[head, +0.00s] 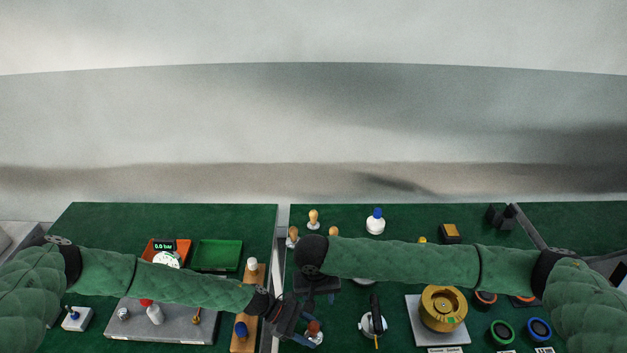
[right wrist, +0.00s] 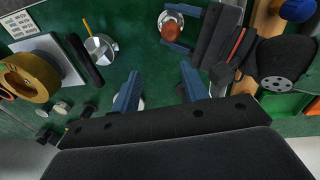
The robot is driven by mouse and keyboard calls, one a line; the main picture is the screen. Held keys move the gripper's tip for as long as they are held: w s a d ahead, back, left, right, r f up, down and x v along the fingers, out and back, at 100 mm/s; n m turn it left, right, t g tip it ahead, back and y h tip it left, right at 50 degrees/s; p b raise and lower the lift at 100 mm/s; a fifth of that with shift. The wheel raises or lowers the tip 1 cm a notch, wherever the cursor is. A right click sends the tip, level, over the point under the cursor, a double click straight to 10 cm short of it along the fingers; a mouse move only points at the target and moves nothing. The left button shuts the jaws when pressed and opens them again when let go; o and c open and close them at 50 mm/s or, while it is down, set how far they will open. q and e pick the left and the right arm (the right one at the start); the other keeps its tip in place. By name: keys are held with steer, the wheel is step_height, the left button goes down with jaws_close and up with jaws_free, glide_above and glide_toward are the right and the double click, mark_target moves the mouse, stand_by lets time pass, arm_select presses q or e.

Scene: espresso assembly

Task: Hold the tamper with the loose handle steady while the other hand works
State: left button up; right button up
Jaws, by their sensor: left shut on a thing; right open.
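The tamper has a reddish-brown knob (head: 314,326) over a silver base; it also shows in the right wrist view (right wrist: 171,30). It stands near the front of the green table, just right of the gap. My left gripper (head: 305,333) is shut on the tamper, its blue fingers on either side of it in the right wrist view (right wrist: 182,28). My right gripper (head: 320,297) is open and empty, above and behind the tamper; its blue fingers (right wrist: 160,86) are spread apart over bare green surface. Whether the handle sits loose cannot be told.
A silver round piece with a black handle (head: 376,302) lies right of the tamper. Beyond it, a brass ring (head: 443,306) sits on a grey plate. A wooden strip (head: 249,283) with a blue-topped piece (head: 241,330) is left. A green tray (head: 217,254) stands behind my left arm.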

mark_target(314, 323)
steer(key=shift+s+a+f, duration=0.15)
steer(key=shift+s+f, duration=0.55)
steer(key=shift+f, duration=0.2)
steer(key=shift+s+a+f+g+y, duration=0.2)
steer(key=shift+a+g+y, duration=0.1)
steer(key=shift+a+y, duration=0.15)
steer(key=shift+a+f+m, duration=0.1)
steer(key=shift+m, duration=0.2)
steer(key=shift+f, duration=4.85)
steer(key=c, duration=0.7)
steer(key=o, duration=0.8)
steer(key=shift+r, duration=0.1)
